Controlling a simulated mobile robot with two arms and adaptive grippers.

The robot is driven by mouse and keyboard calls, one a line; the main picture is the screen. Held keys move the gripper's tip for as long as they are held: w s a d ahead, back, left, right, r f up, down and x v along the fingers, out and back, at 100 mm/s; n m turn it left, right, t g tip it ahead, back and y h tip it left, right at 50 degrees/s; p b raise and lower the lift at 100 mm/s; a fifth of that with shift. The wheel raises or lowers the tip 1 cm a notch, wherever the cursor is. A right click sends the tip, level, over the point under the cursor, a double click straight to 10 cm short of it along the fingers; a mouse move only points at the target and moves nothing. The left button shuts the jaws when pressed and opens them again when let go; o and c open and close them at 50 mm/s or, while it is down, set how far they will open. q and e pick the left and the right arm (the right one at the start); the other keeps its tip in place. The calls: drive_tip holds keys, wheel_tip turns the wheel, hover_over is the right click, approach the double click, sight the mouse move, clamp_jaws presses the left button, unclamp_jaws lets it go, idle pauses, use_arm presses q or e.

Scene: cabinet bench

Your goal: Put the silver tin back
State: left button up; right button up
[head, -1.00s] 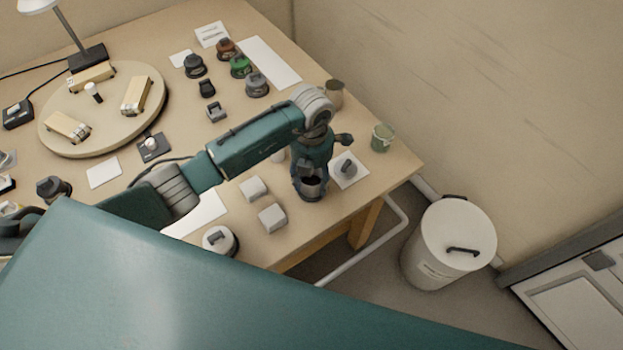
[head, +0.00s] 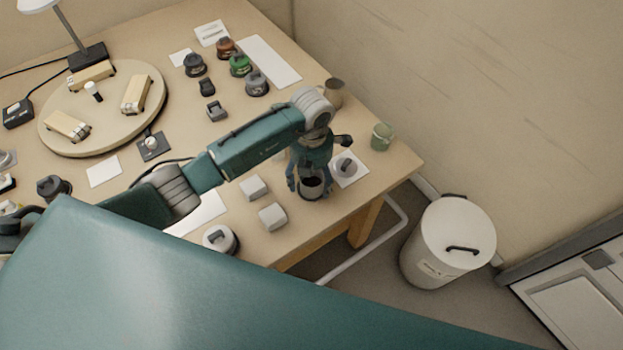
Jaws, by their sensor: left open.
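An open round tin (head: 311,189) with a silver-grey rim and dark inside stands near the front right of the bench. My left gripper (head: 310,183) is over it, open, with its fingers apart on either side of the tin; whether they touch it I cannot tell. A grey knobbed lid-like piece (head: 346,167) lies on a white card (head: 356,178) just right of the gripper. A grey-lidded tin (head: 257,84) stands at the back beside green and orange-brown ones. Which of these is the silver tin is not certain. My right gripper is not seen.
Two pale blocks (head: 272,217) and a white-topped round piece (head: 219,239) sit left of the gripper. A green cup (head: 382,136) and brown cup (head: 334,92) stand near the right edge. A round board (head: 110,140) is at left. A lidded bin (head: 449,240) stands on the floor.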

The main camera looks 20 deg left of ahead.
use_arm(q)
wheel_tip(320, 180, up, 12)
drive_tip(key=b, duration=0.2)
